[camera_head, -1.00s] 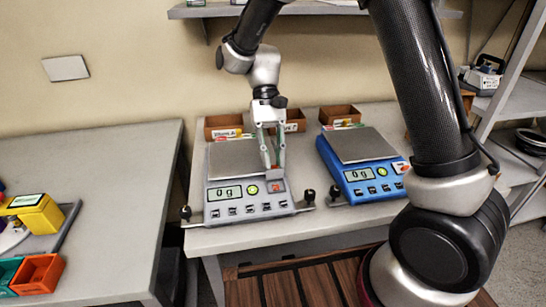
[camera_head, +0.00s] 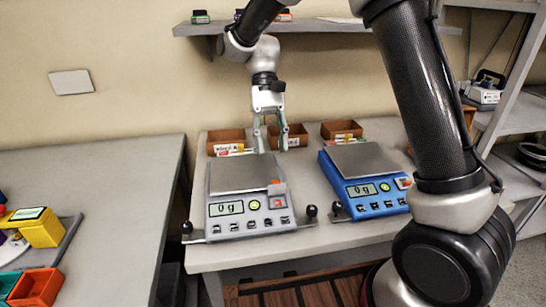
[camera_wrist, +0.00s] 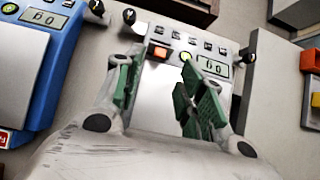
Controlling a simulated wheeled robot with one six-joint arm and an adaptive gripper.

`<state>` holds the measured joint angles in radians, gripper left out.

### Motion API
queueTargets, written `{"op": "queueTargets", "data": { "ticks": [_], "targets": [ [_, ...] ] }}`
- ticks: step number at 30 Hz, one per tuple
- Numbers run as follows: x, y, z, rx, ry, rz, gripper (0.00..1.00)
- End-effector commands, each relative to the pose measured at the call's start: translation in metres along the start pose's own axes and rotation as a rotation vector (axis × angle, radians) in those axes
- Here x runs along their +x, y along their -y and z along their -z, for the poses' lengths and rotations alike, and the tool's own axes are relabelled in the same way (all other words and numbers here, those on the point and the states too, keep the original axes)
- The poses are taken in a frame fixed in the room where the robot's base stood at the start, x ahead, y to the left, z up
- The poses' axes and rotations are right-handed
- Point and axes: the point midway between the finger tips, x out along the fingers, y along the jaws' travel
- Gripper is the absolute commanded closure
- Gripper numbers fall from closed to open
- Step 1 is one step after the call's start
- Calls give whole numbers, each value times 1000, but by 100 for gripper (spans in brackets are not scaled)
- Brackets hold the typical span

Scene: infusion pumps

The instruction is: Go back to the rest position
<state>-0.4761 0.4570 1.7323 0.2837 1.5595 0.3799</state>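My gripper (camera_head: 272,150) hangs above the back of the grey scale (camera_head: 238,174), fingers pointing down. Its two green-padded fingers are apart with nothing between them. The wrist view also shows the open gripper (camera_wrist: 160,92) over the grey scale's plate (camera_wrist: 160,105). The grey scale's display (camera_head: 226,208) reads 0 g, and an orange block or button (camera_head: 277,187) shows at its front right of the plate. The blue scale (camera_head: 365,178) stands to the right and also reads 0 g.
Brown bins (camera_head: 226,142) stand along the wall behind the scales. A wall shelf (camera_head: 320,28) hangs above, near my arm. A left table (camera_head: 90,180) holds a yellow device (camera_head: 38,228) and an orange bin (camera_head: 36,287). A shelving unit (camera_head: 500,110) stands at the right.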

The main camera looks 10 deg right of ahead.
Motion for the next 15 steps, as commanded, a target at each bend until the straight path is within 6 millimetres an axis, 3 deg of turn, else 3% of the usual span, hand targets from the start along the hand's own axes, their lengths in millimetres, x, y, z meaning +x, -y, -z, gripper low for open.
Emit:
{"op": "queueTargets", "data": {
  "ticks": [11, 13, 15],
  "targets": [
    [-2, 0, 1, -15, -3, 1, 61],
    [-3, 2, 9, -50, -39, 8, 61],
    [11, -5, 18, -87, -67, -7, 61]
  ]
}}
